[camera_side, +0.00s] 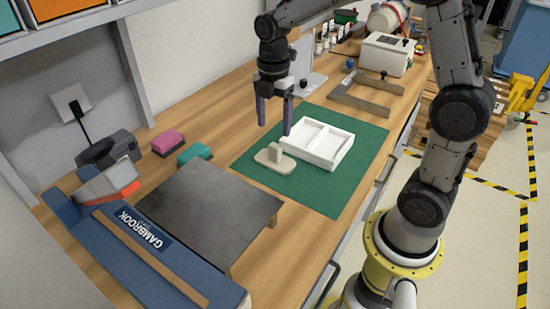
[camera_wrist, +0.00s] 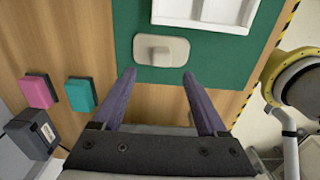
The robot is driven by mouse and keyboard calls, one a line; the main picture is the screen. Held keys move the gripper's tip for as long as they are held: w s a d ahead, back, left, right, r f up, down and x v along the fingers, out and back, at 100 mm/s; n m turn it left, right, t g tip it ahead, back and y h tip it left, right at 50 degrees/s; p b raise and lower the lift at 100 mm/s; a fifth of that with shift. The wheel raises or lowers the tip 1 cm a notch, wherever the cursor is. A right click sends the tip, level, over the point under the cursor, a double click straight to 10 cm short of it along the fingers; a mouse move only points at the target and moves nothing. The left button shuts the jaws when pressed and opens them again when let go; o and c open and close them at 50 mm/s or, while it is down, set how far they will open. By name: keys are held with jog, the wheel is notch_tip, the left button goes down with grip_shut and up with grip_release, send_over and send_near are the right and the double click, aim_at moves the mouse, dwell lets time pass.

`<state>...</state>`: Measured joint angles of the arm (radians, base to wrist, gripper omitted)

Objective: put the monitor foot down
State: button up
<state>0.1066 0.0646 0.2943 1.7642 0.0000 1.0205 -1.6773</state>
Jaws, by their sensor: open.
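The monitor foot (camera_side: 273,158) is a beige flat rounded plate with a short upright stub. It rests on the green mat (camera_side: 330,198), just left of a white divided tray (camera_side: 318,143). In the wrist view the foot (camera_wrist: 161,50) lies flat on the mat, ahead of and between my fingertips. My gripper (camera_side: 274,128) is open and empty, with its two purple fingers pointing down above the mat's back edge. In the wrist view my gripper (camera_wrist: 158,76) shows its fingers apart with nothing between them. The fingers do not touch the foot.
Pink (camera_side: 168,142) and teal (camera_side: 195,153) blocks lie to the left. A grey U-shaped frame (camera_side: 365,95) lies behind the mat. The mat's front right is clear.

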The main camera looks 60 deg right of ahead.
aim_at(275, 145)
notch_tip(275, 145, down, 8)
jog(key=shift+s+f, duration=0.1)
dwell(0.4)
jog(key=shift+c, duration=0.2)
grip_shut()
